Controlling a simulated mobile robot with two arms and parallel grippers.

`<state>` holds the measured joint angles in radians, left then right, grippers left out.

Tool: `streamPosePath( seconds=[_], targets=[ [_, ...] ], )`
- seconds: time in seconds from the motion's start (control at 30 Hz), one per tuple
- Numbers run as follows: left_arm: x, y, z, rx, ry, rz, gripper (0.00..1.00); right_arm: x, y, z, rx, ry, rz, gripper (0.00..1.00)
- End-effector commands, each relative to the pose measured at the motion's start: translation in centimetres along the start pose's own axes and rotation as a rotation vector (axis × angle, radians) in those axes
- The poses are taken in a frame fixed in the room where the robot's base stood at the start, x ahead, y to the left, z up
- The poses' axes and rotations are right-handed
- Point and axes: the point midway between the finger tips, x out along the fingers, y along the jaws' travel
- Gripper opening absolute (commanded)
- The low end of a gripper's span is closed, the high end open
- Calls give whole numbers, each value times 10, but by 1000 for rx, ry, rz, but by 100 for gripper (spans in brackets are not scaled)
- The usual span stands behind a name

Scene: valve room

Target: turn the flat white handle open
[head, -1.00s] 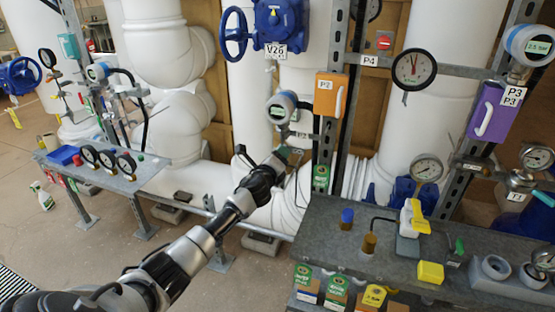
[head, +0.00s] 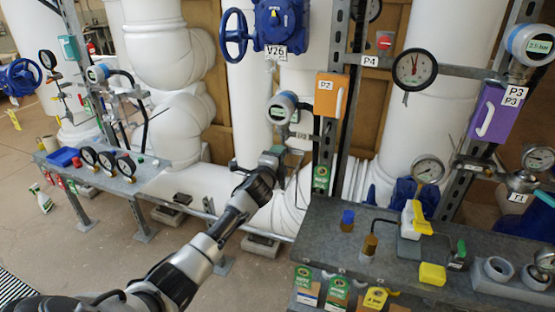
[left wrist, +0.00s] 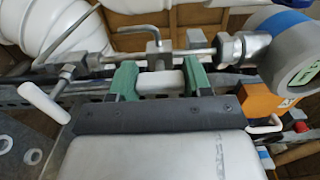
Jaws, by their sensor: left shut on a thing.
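My left gripper (head: 276,156) reaches from the lower left to the pipework below the round blue-ringed transmitter (head: 281,107). In the left wrist view, its two green fingers (left wrist: 160,80) stand on either side of a flat white piece (left wrist: 160,83), which looks like the flat white handle. The gripper is shut on it. A metal fitting and thin pipe (left wrist: 165,58) lie just behind the handle. In the head view the gripper hides the handle. My right gripper is in neither view.
A second, rounded white lever (left wrist: 45,103) sticks out at the left of the wrist view. An orange box (head: 331,95) marked P2 is mounted close right of the gripper. A grey bench (head: 320,220) with several fittings stands at lower right.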

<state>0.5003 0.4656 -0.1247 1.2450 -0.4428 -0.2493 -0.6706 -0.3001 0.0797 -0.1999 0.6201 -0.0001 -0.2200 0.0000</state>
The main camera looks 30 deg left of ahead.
Motion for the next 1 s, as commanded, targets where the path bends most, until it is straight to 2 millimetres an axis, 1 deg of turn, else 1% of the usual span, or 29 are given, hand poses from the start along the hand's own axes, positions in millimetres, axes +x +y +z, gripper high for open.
streamPosePath(
  seconds=[0.5,0.53,0.67,1.0],
  targets=[
    [0,2,0,-19,0,3,25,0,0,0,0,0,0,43],
    [0,2,0,-19,0,3,54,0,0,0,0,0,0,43],
    [0,1,0,-18,0,2,73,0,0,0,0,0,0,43],
    [-2,1,0,-16,0,1,74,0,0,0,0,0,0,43]
  ],
)
